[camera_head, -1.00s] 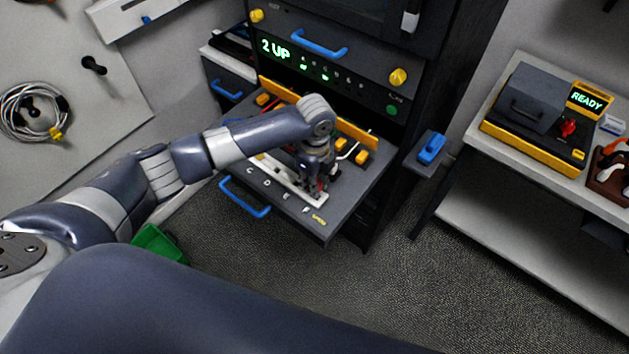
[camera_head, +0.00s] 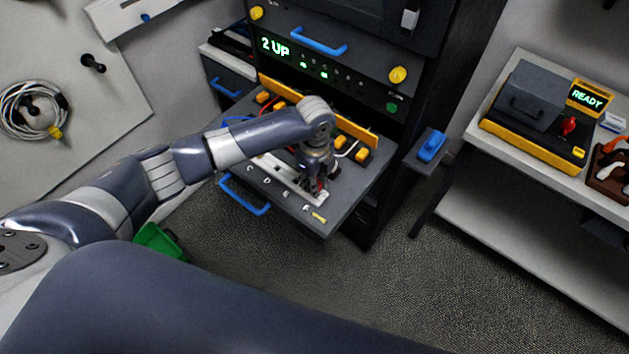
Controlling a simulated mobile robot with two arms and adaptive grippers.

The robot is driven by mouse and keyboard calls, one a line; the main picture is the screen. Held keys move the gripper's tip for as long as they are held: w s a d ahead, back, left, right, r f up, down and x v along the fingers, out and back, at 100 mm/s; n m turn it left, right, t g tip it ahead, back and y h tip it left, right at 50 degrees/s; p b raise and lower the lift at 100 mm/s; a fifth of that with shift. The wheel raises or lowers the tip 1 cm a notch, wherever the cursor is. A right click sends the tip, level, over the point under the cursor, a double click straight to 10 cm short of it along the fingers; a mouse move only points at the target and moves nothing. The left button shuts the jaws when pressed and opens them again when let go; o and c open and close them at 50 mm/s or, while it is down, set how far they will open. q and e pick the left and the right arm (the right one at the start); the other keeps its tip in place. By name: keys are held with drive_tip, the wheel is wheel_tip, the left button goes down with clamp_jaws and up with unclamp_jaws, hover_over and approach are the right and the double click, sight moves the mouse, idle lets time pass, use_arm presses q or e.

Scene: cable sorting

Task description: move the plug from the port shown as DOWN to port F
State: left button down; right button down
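The pulled-out drawer (camera_head: 352,200) holds a pale port strip (camera_head: 268,165), with letters along its front edge, including F (camera_head: 305,207). The rack display (camera_head: 275,47) reads "2 UP", with two green lights lit in the row beside it. My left gripper (camera_head: 316,188) points down at the right part of the strip, near F. Something red shows at its fingertips. The fingers are small and dark, so I cannot tell whether they are closed on a plug. My arm hides part of the drawer. My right gripper is not in view.
Orange blocks (camera_head: 362,155) with cables and a yellow-orange bar (camera_head: 357,132) lie along the drawer's back. A blue handle (camera_head: 246,198) is on its front. A bench at right holds a box (camera_head: 530,110) with a "READY" display. The floor right of the drawer is clear.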

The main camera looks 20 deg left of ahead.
use_arm(q)
drive_tip(key=shift+f, duration=0.9)
idle(0.8)
drive_tip(key=c, duration=1.4)
unclamp_jaws()
drive_tip(key=shift+o, duration=0.2)
drive_tip(key=o, duration=0.5)
drive_tip(key=shift+r, duration=0.1)
drive_tip(key=shift+r+p, duration=3.45)
drive_tip(key=shift+p, duration=0.1)
